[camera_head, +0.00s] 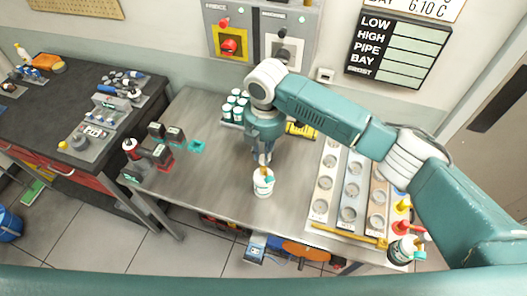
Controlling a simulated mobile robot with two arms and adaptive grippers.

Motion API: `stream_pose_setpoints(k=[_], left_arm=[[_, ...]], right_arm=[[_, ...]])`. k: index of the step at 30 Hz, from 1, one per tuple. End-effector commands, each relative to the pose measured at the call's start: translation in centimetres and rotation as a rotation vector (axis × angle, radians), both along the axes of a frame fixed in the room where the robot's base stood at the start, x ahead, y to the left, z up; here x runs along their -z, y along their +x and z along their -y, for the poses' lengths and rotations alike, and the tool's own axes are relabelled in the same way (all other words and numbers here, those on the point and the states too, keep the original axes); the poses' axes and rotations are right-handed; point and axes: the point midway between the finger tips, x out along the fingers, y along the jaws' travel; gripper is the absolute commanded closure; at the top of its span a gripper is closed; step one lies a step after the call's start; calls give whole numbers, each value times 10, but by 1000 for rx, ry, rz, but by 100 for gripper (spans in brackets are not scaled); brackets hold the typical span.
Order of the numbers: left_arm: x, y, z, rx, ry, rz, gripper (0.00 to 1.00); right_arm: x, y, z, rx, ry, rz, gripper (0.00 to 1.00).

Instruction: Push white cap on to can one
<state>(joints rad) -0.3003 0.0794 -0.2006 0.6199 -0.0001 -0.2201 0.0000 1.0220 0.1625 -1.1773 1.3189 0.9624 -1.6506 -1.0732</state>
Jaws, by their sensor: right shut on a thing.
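A white can (263,187) with a teal patch on its label stands upright near the front edge of the grey bench, in the middle of the head view. My right gripper (264,161) points straight down directly over the can. It is shut on what seems to be the white cap (263,173), at the can's top. The fingers and the small size hide whether the cap is seated or only touching the rim. My left gripper is not in view.
Several white cans (234,106) stand in a rack at the back of the grey bench (215,200). A tray with round wells (350,185) lies on the right. Red and black holders (160,145) stand on the left.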

Motion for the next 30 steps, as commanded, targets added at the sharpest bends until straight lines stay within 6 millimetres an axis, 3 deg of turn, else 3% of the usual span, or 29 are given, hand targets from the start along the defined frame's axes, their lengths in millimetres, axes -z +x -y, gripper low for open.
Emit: stream_pose_setpoints(k=[28,30], left_arm=[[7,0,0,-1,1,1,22],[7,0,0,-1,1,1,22]], right_arm=[[25,0,0,0,0,-1,92],[24,0,0,0,0,0,71]])
